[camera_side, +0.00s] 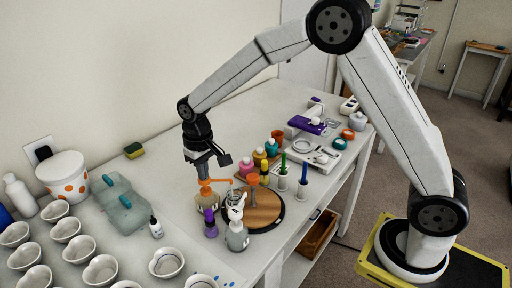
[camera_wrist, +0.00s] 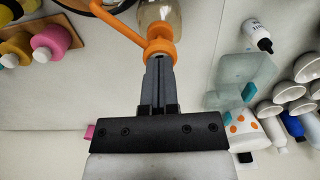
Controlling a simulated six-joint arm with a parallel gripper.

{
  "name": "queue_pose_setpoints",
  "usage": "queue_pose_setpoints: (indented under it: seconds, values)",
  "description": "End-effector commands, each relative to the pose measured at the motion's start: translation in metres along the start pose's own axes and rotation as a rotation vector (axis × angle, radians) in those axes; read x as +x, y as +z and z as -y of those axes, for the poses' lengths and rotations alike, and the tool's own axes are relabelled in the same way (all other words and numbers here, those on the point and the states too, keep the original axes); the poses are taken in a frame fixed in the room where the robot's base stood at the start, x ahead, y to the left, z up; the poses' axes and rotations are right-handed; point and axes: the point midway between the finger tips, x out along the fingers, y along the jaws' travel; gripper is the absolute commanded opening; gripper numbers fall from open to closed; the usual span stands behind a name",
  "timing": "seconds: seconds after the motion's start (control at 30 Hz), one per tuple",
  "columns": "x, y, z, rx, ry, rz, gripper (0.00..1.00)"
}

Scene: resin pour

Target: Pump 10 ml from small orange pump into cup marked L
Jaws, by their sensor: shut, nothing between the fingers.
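My gripper (camera_side: 203,178) is shut and empty, pointing down at the orange pump head (camera_side: 206,183) of a clear bottle (camera_side: 207,203). In the wrist view my gripper (camera_wrist: 160,60) has its fingertips at the orange pump head (camera_wrist: 160,47), with the spout reaching to the upper left. Whether they touch is hard to tell. Another orange top (camera_side: 253,179) stands to its right. Several white cups stand at the lower left, one of them (camera_side: 166,263) nearest the pumps. I cannot read an L on any cup.
A translucent teal-grey container (camera_side: 122,205) and a small dropper bottle (camera_side: 156,228) stand to the left. Small coloured bottles stand behind right.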

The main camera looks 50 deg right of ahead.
Motion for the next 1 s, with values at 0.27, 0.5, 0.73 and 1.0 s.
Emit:
queue_pose_setpoints:
  seconds: [0.27,0.5,0.73,1.0]
  values:
    - [0.011,0.0,0.0,0.0,0.0,0.001,0.0]
    - [0.009,0.0,0.0,0.0,0.0,0.0,0.0]
    - [-0.004,0.0,0.0,0.0,0.0,0.0,0.0]
    - [-0.017,0.0,0.0,0.0,0.0,0.0,0.0]
